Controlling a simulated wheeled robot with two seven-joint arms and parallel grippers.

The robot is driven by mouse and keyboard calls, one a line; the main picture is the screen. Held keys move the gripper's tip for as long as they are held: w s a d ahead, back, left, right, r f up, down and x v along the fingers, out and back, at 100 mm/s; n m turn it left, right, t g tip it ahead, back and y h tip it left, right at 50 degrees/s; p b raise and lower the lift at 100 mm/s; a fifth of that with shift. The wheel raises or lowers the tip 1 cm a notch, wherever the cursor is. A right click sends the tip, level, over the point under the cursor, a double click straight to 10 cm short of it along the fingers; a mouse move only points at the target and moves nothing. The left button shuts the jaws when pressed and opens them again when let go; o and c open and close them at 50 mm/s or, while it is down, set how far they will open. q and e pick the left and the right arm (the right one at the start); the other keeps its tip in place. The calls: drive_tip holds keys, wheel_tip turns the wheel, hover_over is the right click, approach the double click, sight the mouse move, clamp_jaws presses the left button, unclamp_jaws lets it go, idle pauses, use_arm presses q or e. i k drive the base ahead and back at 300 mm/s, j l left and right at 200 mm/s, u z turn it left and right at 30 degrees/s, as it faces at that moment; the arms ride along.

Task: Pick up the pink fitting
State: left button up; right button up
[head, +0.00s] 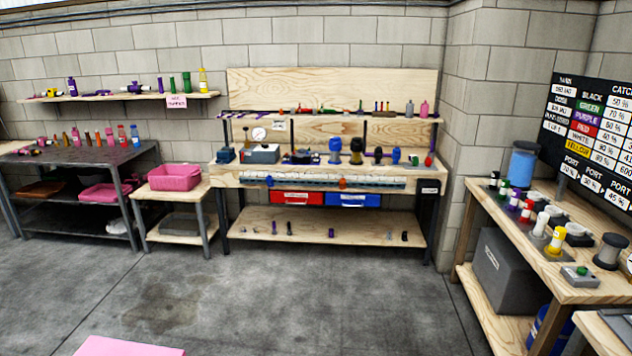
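Several small pink pieces are in view, and I cannot tell which is the pink fitting. One small upright pink piece (109,136) stands among others on the dark table at the left. A pink bottle-like piece (424,109) stands at the right end of the upper shelf of the wooden workbench. All are far off across the floor. Neither gripper is in view.
A pink bin (175,178) sits on a low stand beside the dark table (75,155). The wooden workbench (222,180) stands at the back. A side bench (590,292) is at the right. A flat pink surface (130,347) shows at the bottom. Open floor lies between.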

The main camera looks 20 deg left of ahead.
sight(20, 152)
drive_tip(key=i+j+u, duration=0.25)
drive_tip(key=i, duration=0.85)
drive_tip(key=i+l+u, duration=0.3)
drive_tip(key=i, duration=0.75)
drive_tip(key=i+j+u, duration=0.15)
drive_tip(key=i+u, duration=0.65)
drive_tip(key=i+l+u, duration=0.1)
drive_tip(key=i+u, duration=0.3)
drive_tip(key=i+l+u, duration=0.25)
drive_tip(key=i+u, duration=0.15)
drive_tip(key=i+j+u, duration=0.2)
drive_tip(key=i+u, duration=0.15)
drive_tip(key=i, duration=0.15)
drive_tip(key=i+u, duration=0.75)
drive_tip(key=i, duration=0.2)
drive_tip(key=i+l+z, duration=0.1)
drive_tip(key=i, duration=0.45)
drive_tip(key=i+z, duration=0.15)
drive_tip(key=i, duration=0.35)
drive_tip(key=i+z, duration=0.1)
drive_tip(key=i, duration=0.45)
drive_tip(key=i+z, duration=0.15)
drive_tip(key=i, duration=0.4)
drive_tip(key=i+z, duration=0.1)
drive_tip(key=i, duration=0.4)
drive_tip(key=i+j+z, duration=0.1)
drive_tip(key=i, duration=0.45)
drive_tip(key=i+j+z, duration=0.15)
drive_tip(key=i+j, duration=0.15)
drive_tip(key=i, duration=0.2)
